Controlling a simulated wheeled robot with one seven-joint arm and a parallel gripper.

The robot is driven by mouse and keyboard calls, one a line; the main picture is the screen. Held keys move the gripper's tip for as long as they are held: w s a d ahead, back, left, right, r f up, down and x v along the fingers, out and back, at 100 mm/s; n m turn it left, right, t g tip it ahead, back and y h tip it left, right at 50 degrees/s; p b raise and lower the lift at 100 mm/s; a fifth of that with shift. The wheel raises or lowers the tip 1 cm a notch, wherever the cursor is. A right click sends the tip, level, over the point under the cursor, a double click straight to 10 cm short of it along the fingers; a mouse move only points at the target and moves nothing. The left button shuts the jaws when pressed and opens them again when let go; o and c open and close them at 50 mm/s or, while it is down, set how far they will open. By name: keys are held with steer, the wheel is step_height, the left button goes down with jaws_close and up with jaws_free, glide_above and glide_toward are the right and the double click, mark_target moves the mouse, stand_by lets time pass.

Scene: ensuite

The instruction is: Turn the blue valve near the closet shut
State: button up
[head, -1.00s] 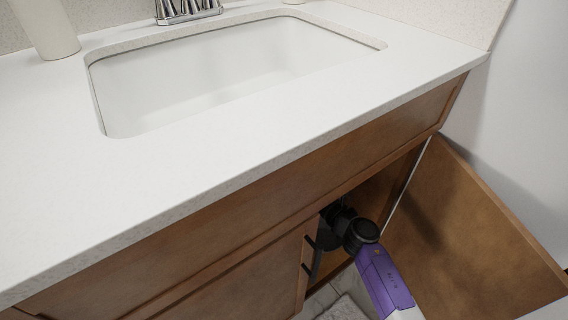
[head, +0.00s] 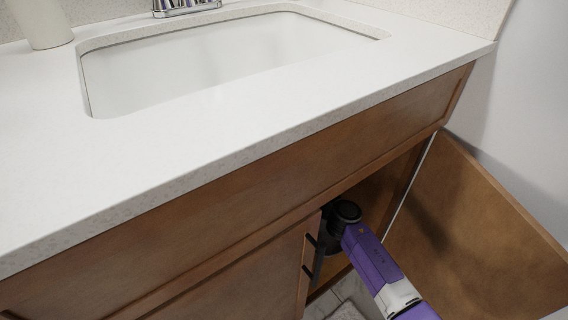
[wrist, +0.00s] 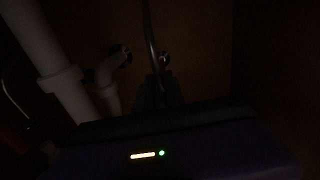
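No blue valve can be made out in either view. My arm reaches through the open cabinet doorway under the sink, and my gripper itself is hidden inside in the head view. In the wrist view the cabinet interior is very dark. The dim shape of my gripper (wrist: 158,92) shows at the centre, pointing toward the back wall. A thin metal line (wrist: 148,30) runs down to about the fingers, and a small shiny fitting (wrist: 165,60) shows near their tips. Whether the fingers are apart or hold anything is too dark to see.
White drain pipes (wrist: 52,65) stand close on the left in the wrist view. The open cabinet door (head: 475,220) is right of my arm, and the closed door (head: 225,285) is left. The countertop (head: 200,115) with its sink (head: 190,70) is above.

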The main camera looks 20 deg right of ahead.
steer(key=shift+m, duration=0.4)
jaws_close()
steer(key=m, duration=0.1)
steer(key=d+m+p, duration=0.1)
steer(key=m, duration=0.1)
steer(key=shift+w+m, duration=0.2)
steer(key=shift+m, duration=0.1)
steer(key=shift+w+d+f+m+p, duration=0.1)
steer(key=shift+d+f+m+p, duration=0.3)
steer(key=shift+m, duration=1.85)
steer(key=shift+w+d+f+m+p, duration=0.15)
steer(key=shift+f+m+p, duration=0.35)
steer(key=shift+m, duration=1.8)
steer(key=shift+d+f+m+p, duration=0.3)
steer(key=shift+f+m+p, duration=0.15)
steer(key=shift+m, duration=1.8)
steer(key=o, duration=0.8)
jaws_free()
